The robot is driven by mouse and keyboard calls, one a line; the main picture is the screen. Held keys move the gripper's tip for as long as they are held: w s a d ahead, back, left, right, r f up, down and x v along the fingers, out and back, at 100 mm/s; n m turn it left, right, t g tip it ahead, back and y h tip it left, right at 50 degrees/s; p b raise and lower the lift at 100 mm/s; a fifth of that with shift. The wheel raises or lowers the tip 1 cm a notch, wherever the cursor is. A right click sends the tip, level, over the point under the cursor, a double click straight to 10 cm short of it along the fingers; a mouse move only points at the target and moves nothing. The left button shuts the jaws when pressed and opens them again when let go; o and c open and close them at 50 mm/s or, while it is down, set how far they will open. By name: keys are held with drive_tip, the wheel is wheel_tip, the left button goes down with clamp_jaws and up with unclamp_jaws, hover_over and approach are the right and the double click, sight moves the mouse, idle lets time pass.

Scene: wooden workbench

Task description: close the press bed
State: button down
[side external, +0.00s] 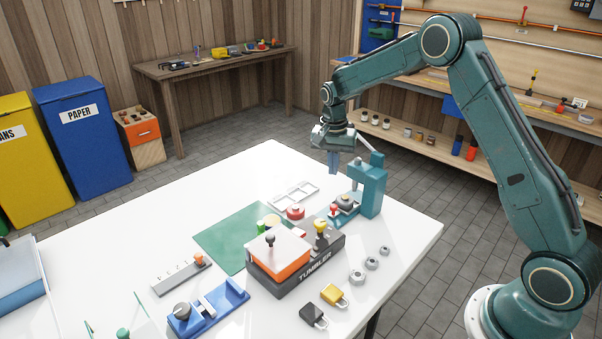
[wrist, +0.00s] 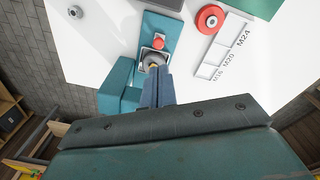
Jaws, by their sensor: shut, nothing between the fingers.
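The teal press (side external: 374,186) stands near the right edge of the white table, with an upright column and an overhanging top. Its low bed (side external: 342,214) reaches out from the column and carries a small red knob (side external: 333,210) and a round grey piece (side external: 346,201). In the wrist view the bed (wrist: 160,24) shows with the red knob (wrist: 158,43) and grey piece (wrist: 152,61) just beyond my fingertips. My gripper (side external: 333,170) is shut and empty, pointing down above and beside the press. The fingers (wrist: 156,80) hide part of the press.
The grey and orange tumbler box (side external: 295,265) stands in front of the press. A red disc (wrist: 210,18) and a white labelled tray (wrist: 227,45) lie near the bed. Several nuts (side external: 357,277) and padlocks are nearer the front. The table's left rear (side external: 180,220) is clear.

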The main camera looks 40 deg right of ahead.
drive_tip(key=a+f+n+h, duration=0.1)
drive_tip(key=n, duration=0.8)
drive_tip(key=a+f+n+h, duration=0.1)
drive_tip(key=a+n, duration=0.1)
drive_tip(key=n, duration=0.8)
drive_tip(key=a+n+h, duration=0.1)
drive_tip(key=a+n, duration=0.1)
drive_tip(key=n, duration=0.7)
drive_tip(key=shift+w+a+f+n, duration=0.1)
drive_tip(key=shift+w+f+n, duration=0.2)
drive_tip(key=shift+f, duration=0.1)
hover_over(330, 216)
drive_tip(key=a, duration=0.2)
drive_tip(key=shift+w+d+f, duration=0.1)
drive_tip(key=shift+f, duration=2.3)
drive_tip(key=shift+w+f, duration=0.1)
drive_tip(key=shift+f, duration=2.25)
